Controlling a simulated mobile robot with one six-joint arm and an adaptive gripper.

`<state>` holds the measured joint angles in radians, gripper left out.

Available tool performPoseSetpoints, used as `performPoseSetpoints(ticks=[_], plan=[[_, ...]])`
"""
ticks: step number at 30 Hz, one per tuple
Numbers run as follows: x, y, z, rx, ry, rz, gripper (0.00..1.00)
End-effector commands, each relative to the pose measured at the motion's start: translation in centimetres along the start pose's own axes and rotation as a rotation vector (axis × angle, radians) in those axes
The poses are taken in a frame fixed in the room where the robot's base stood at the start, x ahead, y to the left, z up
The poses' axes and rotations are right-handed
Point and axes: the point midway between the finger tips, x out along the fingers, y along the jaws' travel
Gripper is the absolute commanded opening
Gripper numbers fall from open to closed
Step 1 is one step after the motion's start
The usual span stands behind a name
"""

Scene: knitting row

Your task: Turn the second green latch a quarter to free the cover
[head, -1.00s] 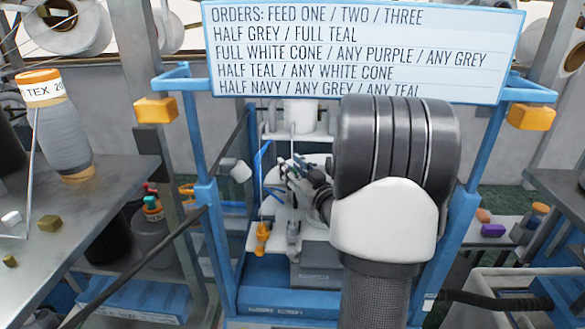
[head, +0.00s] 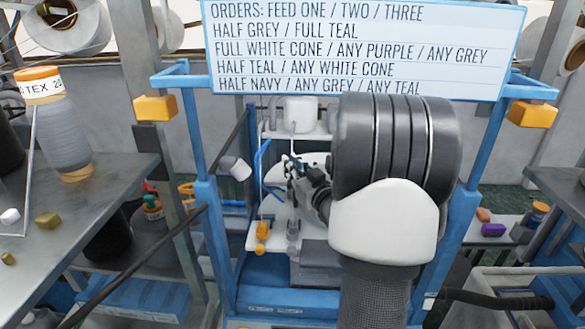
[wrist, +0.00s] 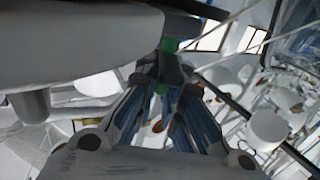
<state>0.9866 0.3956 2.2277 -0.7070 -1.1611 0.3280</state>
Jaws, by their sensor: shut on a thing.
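In the wrist view, my gripper (wrist: 172,72) has its fingers closed together on a small green latch (wrist: 168,45), of which only bits show between and above the fingertips. A large pale rounded body (wrist: 75,45), perhaps the cover, fills the upper left close beside the fingers. In the head view, my gripper (head: 290,166) reaches into the blue-framed machine at a white part (head: 278,185). The latch is too small or hidden there, and my arm blocks the right side of the machine. I cannot tell the latch's angle or see another latch clearly.
Blue frame posts (head: 208,215) stand either side of my arm. An orders board (head: 365,50) hangs above. A metal table (head: 110,185) with a grey yarn cone (head: 62,130) is at left. A low shelf (head: 515,235) with small coloured pieces is at right.

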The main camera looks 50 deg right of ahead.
Motion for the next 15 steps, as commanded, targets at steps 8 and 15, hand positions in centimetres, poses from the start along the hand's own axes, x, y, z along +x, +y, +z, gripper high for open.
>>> performPoseSetpoints(ticks=[8,15], plan=[[0.03,-0.23,0.36,-0.002,0.007,0.128,0.00],[0.07,-0.34,0.47,0.000,0.007,0.284,0.00]])
